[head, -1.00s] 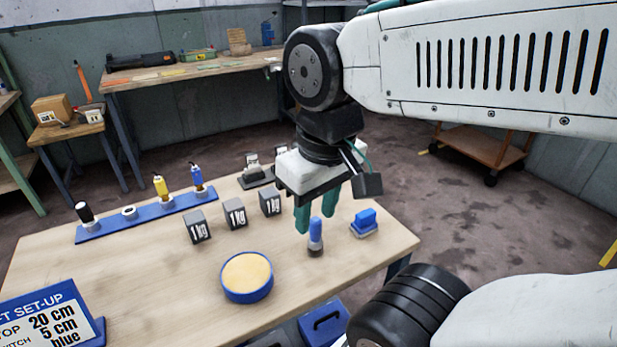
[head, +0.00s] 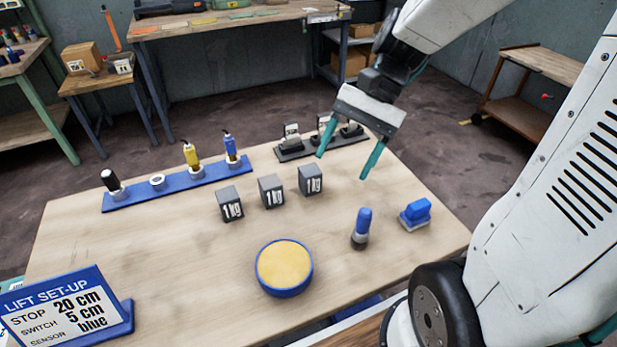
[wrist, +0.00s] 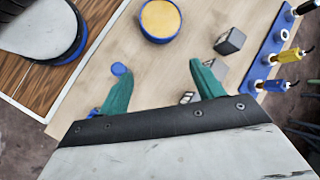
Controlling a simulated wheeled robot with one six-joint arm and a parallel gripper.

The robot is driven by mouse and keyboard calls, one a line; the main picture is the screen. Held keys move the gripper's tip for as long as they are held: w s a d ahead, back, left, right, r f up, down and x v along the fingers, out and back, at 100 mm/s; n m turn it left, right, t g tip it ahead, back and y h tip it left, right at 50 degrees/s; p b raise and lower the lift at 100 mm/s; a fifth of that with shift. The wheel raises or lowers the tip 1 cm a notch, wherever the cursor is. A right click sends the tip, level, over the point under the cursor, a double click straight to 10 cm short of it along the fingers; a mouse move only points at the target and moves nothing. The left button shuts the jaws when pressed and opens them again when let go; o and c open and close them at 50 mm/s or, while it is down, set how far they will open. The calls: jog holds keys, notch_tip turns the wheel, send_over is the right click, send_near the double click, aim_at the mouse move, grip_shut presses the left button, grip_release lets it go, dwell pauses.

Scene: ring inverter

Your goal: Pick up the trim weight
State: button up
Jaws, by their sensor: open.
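Three dark grey blocks marked 1 kg stand in a row on the wooden table: left (head: 230,204), middle (head: 272,191) and right (head: 311,180). No label says which thing is the trim weight. My gripper (head: 344,167) is open and empty, its teal fingers pointing down above the table, up and right of the right block in the head view. In the wrist view the fingers (wrist: 159,66) are spread apart. A grey block (wrist: 230,41) shows beyond the right finger, and others are partly hidden by it.
A blue-handled tool (head: 362,228) stands upright near a blue brush-like item (head: 415,213). A blue round dish with a yellow pad (head: 284,265) lies in front. A blue rack (head: 180,187) holds plugs. A dark holder (head: 320,146) stands behind. A set-up sign (head: 66,308) stands front left.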

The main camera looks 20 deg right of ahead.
aim_at(312, 169)
jog(key=w+d+f+m+t+y, duration=0.1)
jog(key=w+f+m+y, duration=0.1)
jog(key=w+f+m, duration=0.1)
jog(key=w+d+f+m+t+y, duration=0.1)
jog(key=w+d+f+m+y, duration=0.1)
jog(key=w+f+m, duration=0.1)
jog(key=w+d+f+m+t+y, duration=0.1)
jog(key=w+d+f+m+y, duration=0.1)
jog(key=w+f+m+y, duration=0.1)
jog(key=shift+w+f+m, duration=0.2)
jog(key=shift+w+f, duration=0.05)
jog(key=shift+w, duration=0.35)
jog(key=shift+w+f+m, duration=0.2)
jog(key=shift+w, duration=0.4)
jog(key=x, duration=0.7)
jog(key=shift+a+f, duration=0.2)
jog(key=shift+a, duration=0.05)
grip_shut()
